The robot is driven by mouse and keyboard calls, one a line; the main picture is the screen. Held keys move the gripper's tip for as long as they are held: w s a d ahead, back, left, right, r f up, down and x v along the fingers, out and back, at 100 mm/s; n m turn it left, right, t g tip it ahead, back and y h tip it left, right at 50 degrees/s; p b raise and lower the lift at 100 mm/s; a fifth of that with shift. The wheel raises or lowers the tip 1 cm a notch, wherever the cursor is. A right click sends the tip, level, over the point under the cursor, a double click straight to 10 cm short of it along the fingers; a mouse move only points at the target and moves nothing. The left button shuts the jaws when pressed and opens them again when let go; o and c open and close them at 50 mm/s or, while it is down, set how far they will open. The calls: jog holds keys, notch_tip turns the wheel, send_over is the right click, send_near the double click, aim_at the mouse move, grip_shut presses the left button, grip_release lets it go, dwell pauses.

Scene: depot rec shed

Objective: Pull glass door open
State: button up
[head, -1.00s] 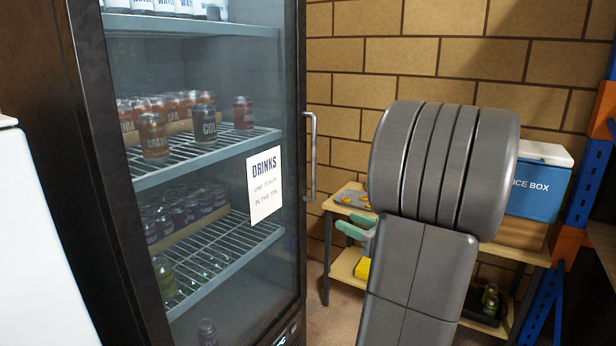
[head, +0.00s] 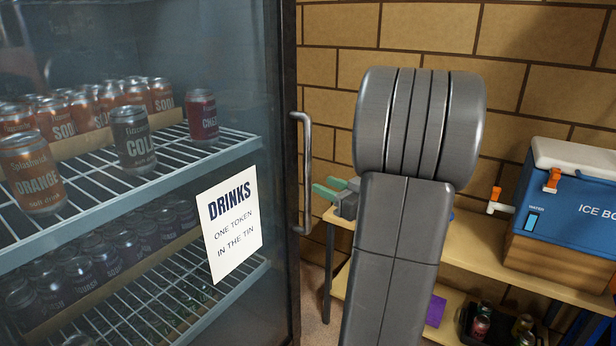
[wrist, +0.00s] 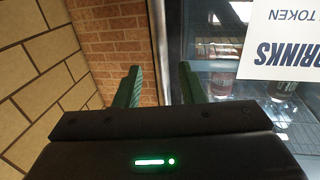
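The glass door (head: 225,110) of a drinks fridge fills the left of the head view. It appears shut. Its vertical metal bar handle (head: 307,180) stands out near the door's right edge. My gripper (head: 331,188), with green fingers, is just right of the handle, partly hidden behind my grey arm. In the wrist view my gripper (wrist: 160,78) has its two fingers well apart, with nothing visibly held. The door's dark edge shows between and beyond them, and the glass (wrist: 205,45) is to the right.
A white drinks sign (head: 230,222) is on the glass, with several cans on shelves behind it. A wooden bench (head: 465,248) with a blue ice box (head: 575,215) stands at right, against a block wall (head: 420,30). A tray of cans is on its lower shelf.

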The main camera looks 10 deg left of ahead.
jog(key=x, duration=0.7)
jog(key=shift+p, duration=0.4)
grip_shut()
